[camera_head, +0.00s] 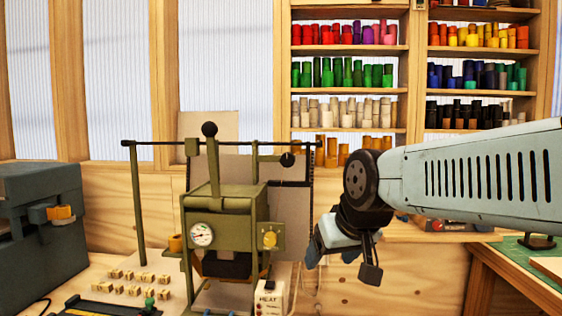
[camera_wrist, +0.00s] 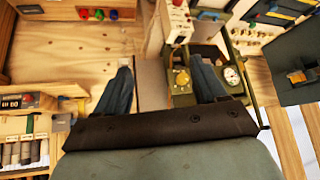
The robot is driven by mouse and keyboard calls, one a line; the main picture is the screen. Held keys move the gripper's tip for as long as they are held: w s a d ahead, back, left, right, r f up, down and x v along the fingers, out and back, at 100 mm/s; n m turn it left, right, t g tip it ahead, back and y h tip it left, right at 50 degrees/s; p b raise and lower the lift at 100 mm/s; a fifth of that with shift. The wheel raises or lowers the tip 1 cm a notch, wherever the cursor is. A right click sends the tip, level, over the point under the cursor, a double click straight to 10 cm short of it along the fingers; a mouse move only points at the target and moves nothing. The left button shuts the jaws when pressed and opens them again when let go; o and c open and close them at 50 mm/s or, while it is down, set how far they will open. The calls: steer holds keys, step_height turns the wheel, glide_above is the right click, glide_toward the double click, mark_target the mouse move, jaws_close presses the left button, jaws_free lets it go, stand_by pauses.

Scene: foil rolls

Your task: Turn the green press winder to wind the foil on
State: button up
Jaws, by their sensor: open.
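The olive-green press (camera_head: 225,220) stands on the bench left of my gripper, with a white gauge (camera_head: 202,234) and a yellow knob (camera_head: 270,239) on its front. I cannot tell for certain which part is the winder. My gripper (camera_head: 345,262) is open and empty, to the right of the press and apart from it. In the wrist view, the yellow knob (camera_wrist: 181,77) shows beyond the gap between my fingers (camera_wrist: 160,66), nearer the right one, which partly hides the press.
A white HEAT box (camera_head: 268,299) stands at the press's front right. Several small type blocks (camera_head: 125,283) lie at left, near a grey machine (camera_head: 45,220). Shelves of coloured foil rolls (camera_head: 345,72) stand behind. A green mat (camera_head: 525,262) lies on the right bench.

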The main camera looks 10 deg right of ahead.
steer(key=shift+o, duration=0.6)
steer(key=w+a+r+t, duration=0.2)
steer(key=w+r+t, duration=0.1)
steer(key=w, duration=0.6)
steer(key=w+a+r+t, duration=0.3)
steer(key=w+r, duration=0.2)
steer(key=w, duration=0.4)
steer(key=shift+a+r+y, duration=0.2)
steer(key=shift+y, duration=0.2)
steer(key=m+t+h, duration=0.4)
steer(key=h, duration=0.3)
glide_toward(287, 160)
steer(key=x, duration=0.9)
steer(key=shift+w+d+r, duration=0.1)
steer(key=shift+w, duration=0.15)
